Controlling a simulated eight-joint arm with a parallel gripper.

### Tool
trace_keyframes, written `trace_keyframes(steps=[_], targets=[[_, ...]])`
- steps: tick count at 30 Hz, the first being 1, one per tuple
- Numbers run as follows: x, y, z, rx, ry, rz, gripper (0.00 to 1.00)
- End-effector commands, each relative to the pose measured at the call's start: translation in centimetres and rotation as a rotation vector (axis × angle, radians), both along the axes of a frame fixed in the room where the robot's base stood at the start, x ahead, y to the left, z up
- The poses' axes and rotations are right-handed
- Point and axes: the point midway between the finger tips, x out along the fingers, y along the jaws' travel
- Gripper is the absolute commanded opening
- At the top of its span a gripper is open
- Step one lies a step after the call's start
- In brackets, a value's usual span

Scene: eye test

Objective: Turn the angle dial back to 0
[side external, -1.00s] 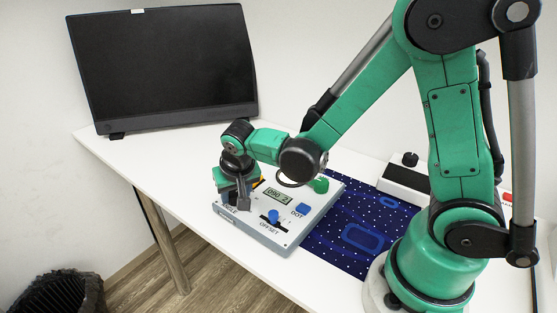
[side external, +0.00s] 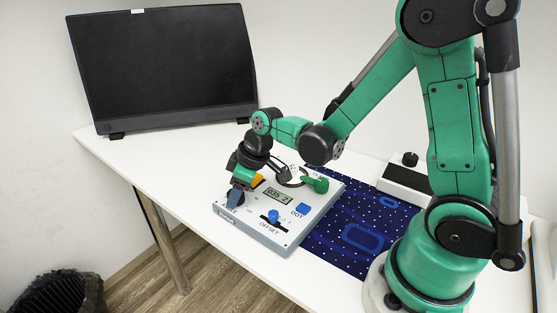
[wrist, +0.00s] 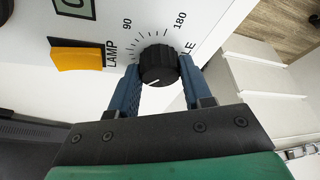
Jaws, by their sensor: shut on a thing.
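The angle dial (wrist: 158,64) is a black ribbed knob with a white mark, on a scale with 90 and 180 printed. The mark points toward the bottom of the wrist view. My gripper (wrist: 159,70) is shut on the dial, one blue finger on each side. In the side view my gripper (side external: 234,198) reaches down to the panel's near left corner and hides the dial. The display (side external: 278,197) on the white panel (side external: 252,229) seems to read 035 2; its edge shows in the wrist view (wrist: 75,8).
The panel also carries an orange lamp switch (wrist: 80,58), a blue offset slider (side external: 273,217), a blue DOT button (side external: 303,209) and a green handle (side external: 316,184). A monitor (side external: 165,70) stands behind. A dotted blue mat (side external: 340,240) lies to the right.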

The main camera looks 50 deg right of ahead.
Motion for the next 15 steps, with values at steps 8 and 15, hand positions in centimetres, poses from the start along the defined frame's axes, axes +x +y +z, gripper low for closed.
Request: trace_keyframes(steps=[8,15], targets=[[0.10,-0.23,-0.01,0.002,0.001,0.253,0.00],[0.16,-0.27,-0.01,0.003,0.001,0.434,0.00]])
